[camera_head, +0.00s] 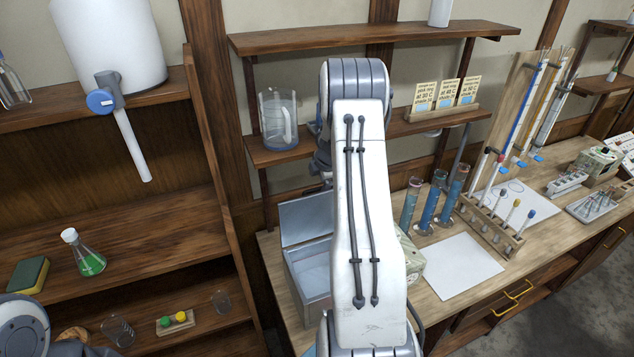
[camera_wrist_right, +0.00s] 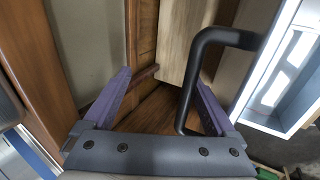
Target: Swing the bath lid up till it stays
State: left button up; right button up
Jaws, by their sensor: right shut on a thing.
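The bath (camera_head: 308,283) is a grey metal box on the bench, partly hidden behind my right arm. Its lid (camera_head: 304,220) stands raised along the back edge, and the bath's inside shows. My right gripper (camera_head: 321,160) is at the raised lid's upper side, mostly hidden by my arm. A bright-lit pale box part (camera_wrist_right: 285,75) shows at the right there. My left gripper is out of view.
A wall shelf with a glass beaker (camera_head: 279,120) and note cards (camera_head: 445,95) stands close behind the arm. Blue-filled cylinders (camera_head: 430,203), a tube rack (camera_head: 490,222) and a white sheet (camera_head: 452,264) lie right of the bath. A shelf unit stands left.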

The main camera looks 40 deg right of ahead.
jog(key=w+d+v, duration=0.1)
jog(key=v, duration=0.5)
jog(key=shift+a+r, duration=0.25)
jog(key=shift+r, duration=0.25)
jog(key=shift+s+f, duration=0.1)
jog(key=shift+s, duration=0.05)
